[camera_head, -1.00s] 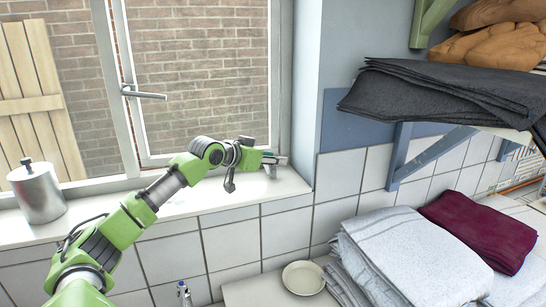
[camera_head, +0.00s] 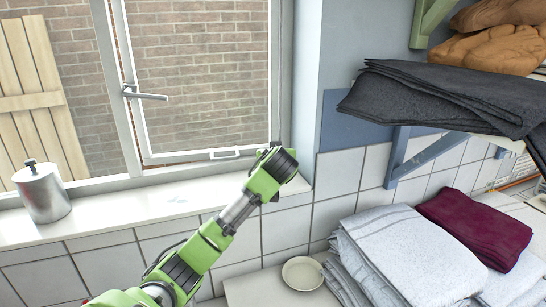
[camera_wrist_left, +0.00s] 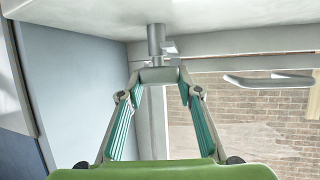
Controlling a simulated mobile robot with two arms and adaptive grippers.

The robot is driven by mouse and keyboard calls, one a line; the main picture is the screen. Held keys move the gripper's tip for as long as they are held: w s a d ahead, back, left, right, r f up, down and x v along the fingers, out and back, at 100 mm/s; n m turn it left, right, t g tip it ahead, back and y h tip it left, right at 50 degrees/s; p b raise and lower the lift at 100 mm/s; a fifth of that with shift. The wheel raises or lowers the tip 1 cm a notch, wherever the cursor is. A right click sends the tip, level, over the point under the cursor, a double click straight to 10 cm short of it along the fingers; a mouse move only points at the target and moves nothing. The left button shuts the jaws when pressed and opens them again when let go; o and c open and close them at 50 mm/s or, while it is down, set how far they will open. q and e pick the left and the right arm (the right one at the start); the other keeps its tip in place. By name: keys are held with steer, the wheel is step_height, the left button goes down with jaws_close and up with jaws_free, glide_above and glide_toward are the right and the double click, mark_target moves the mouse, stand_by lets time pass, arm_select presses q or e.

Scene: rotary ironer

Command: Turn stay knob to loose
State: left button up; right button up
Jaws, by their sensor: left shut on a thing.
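The stay knob (camera_wrist_left: 160,75) shows in the left wrist view as a grey crosspiece on a short metal post by the white sill surface. My left gripper (camera_wrist_left: 161,88) has its teal-padded fingers on either side of it, tips at the crosspiece, shut on it. In the head view my left arm (camera_head: 240,210) reaches to the right end of the sill. Its wrist hides the gripper and the knob there. I cannot read from the frames whether the knob is at loose. My right gripper is not in view.
The window has a white pull handle (camera_head: 224,153) low on its frame and a grey lever handle (camera_head: 145,95). A metal canister (camera_head: 42,192) stands on the sill (camera_head: 120,213). Folded towels (camera_head: 405,255) and a small dish (camera_head: 302,273) lie at lower right.

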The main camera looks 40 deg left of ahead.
arm_select(q)
steer(key=shift+n+g+y, duration=0.3)
steer(key=shift+n+g, duration=0.2)
steer(key=shift+f, duration=0.1)
steer(key=o, duration=1.1)
steer(key=v, duration=1.2)
steer(key=shift+w+d, duration=0.15)
steer(key=shift+f, duration=0.15)
